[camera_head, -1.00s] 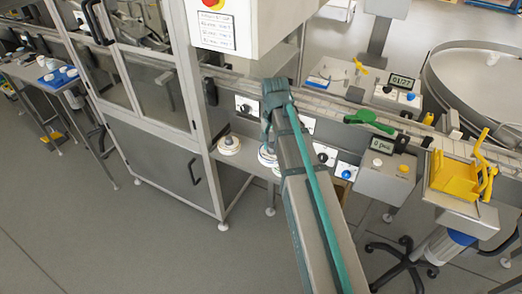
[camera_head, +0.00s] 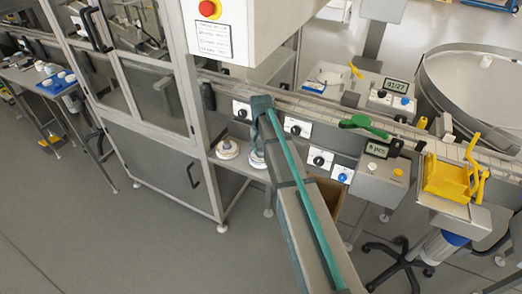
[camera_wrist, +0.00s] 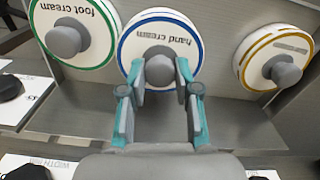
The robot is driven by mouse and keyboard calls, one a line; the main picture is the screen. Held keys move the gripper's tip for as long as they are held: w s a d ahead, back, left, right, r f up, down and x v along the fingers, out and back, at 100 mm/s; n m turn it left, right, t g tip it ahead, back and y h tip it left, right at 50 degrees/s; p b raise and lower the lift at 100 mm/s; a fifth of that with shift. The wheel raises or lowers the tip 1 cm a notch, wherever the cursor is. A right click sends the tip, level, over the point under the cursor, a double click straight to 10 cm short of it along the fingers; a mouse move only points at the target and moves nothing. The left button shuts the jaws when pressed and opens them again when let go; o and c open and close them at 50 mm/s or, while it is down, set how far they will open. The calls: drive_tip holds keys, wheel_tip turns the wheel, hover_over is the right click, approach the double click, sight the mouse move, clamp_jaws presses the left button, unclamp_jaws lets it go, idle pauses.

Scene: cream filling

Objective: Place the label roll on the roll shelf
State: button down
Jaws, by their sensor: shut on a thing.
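The hand cream label roll, a white disc with a blue ring and a grey hub, is in the middle of the wrist view (camera_wrist: 160,28), its print upside down. My gripper (camera_wrist: 162,80) has its two teal-and-grey fingers closed around this roll's hub. In the head view the roll (camera_head: 257,161) shows partly beside my arm, and my fingertips are hidden there.
A green-ringed foot cream roll (camera_wrist: 93,50) is close on the left in the wrist view, and a yellow-ringed roll (camera_wrist: 250,62) is on the right. The cabinet (camera_head: 165,170) stands left of the shelf. Panels with black knobs (camera_head: 297,127) line the conveyor.

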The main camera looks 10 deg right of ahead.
sight(261, 150)
drive_tip(key=shift+f, duration=0.65)
drive_tip(key=shift+f, duration=0.15)
drive_tip(key=c, duration=0.8)
unclamp_jaws()
wheel_tip(261, 150, up, 12)
drive_tip(key=shift+r+b, duration=0.15)
drive_tip(key=shift+b, duration=0.8)
